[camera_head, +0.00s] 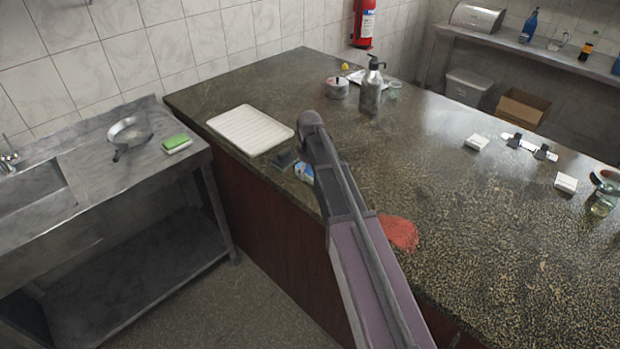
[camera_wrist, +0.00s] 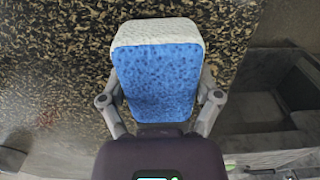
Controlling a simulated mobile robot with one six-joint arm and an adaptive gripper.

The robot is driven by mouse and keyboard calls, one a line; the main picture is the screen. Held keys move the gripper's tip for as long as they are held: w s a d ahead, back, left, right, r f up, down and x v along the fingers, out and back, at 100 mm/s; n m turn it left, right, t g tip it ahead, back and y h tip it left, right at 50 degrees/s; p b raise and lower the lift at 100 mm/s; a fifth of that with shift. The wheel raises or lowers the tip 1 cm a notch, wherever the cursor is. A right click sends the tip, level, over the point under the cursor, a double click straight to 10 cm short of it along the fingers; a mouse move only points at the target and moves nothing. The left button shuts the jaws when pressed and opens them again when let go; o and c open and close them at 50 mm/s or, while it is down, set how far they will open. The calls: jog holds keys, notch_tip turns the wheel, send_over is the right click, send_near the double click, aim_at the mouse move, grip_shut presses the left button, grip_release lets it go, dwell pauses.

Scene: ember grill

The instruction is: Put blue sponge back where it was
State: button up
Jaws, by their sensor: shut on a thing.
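The blue sponge (camera_wrist: 155,80), with a white layer on its far end, fills the middle of the wrist view. My gripper (camera_wrist: 158,100) is shut on it, one finger along each side. In the head view a small blue and white part of the sponge (camera_head: 304,172) shows beside my arm, near the counter's left front edge. My arm hides most of the gripper there. I cannot tell whether the sponge touches the counter (camera_head: 450,220) or is just above it.
A white ribbed tray (camera_head: 250,130) lies left of my gripper. A small dark item (camera_head: 284,159) lies between them. A red cloth-like patch (camera_head: 400,233) is right of my arm. A green sponge (camera_head: 176,143) and a pan (camera_head: 129,133) are on the metal sink table. A metal bottle (camera_head: 371,88) stands behind.

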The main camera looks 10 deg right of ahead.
jog(key=shift+f, duration=0.5)
jog(key=shift+f+b, duration=0.15)
jog(key=shift+b, duration=0.25)
jog(key=o, duration=0.8)
notch_tip(320, 180, up, 12)
jog(key=p, duration=1.2)
jog(key=shift+r, duration=0.2)
jog(key=shift+s, duration=0.1)
jog(key=s+m, duration=0.6)
jog(key=s, duration=1.8)
jog(key=shift+d+m, duration=0.15)
jog(key=shift+m, duration=0.25)
